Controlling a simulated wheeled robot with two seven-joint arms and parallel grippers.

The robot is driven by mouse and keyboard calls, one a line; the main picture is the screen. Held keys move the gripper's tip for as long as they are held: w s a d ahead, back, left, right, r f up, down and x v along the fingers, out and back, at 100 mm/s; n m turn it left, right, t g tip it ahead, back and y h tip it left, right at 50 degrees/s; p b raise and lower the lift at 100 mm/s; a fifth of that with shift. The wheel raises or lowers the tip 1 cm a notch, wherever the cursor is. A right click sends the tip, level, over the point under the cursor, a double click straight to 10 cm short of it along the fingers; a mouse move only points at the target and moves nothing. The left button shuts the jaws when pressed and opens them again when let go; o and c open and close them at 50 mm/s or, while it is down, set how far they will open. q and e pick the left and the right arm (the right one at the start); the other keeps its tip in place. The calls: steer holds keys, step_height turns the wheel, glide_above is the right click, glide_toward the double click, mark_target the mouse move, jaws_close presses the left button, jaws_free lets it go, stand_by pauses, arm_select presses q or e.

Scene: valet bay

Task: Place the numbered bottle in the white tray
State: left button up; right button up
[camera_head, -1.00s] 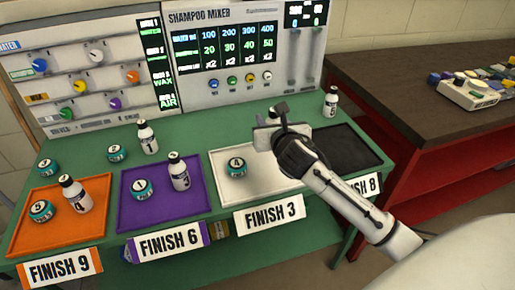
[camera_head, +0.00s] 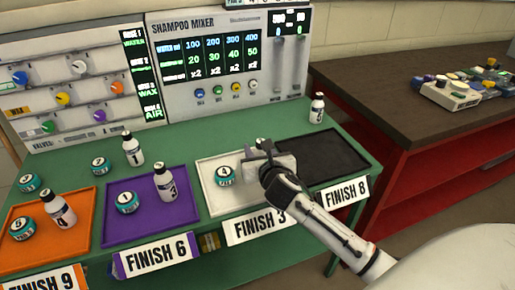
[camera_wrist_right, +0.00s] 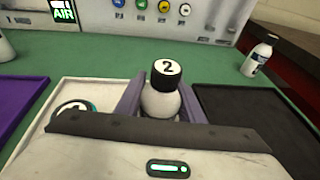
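My right gripper (camera_head: 268,158) is over the right part of the white tray (camera_head: 212,203). In the right wrist view its fingers (camera_wrist_right: 161,105) are shut on a white bottle (camera_wrist_right: 160,103) with a black cap marked 2. The bottle is upright; its lower part is hidden, so I cannot tell whether it touches the tray. In the head view the gripper hides most of it. A teal jar marked 4 (camera_head: 225,176) stands in the white tray, left of the gripper. The tray's label reads FINISH 3 (camera_head: 258,225). My left gripper is not in view.
The black tray (camera_head: 320,155) to the right is empty. The purple tray (camera_head: 150,228) and orange tray (camera_head: 40,258) each hold a jar and a bottle. Bottle 5 (camera_head: 317,109) and bottle 1 (camera_head: 132,150) stand behind the trays. The shampoo mixer (camera_head: 225,60) is at the back.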

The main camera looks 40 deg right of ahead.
steer(key=o, duration=0.4)
steer(key=shift+r, duration=0.1)
steer(key=shift+s+a+r, duration=0.1)
steer(key=shift+s+r, duration=0.05)
steer(key=shift+r, duration=0.05)
steer(key=p+v, duration=0.1)
steer(key=v, duration=1)
steer(key=shift+s, duration=0.35)
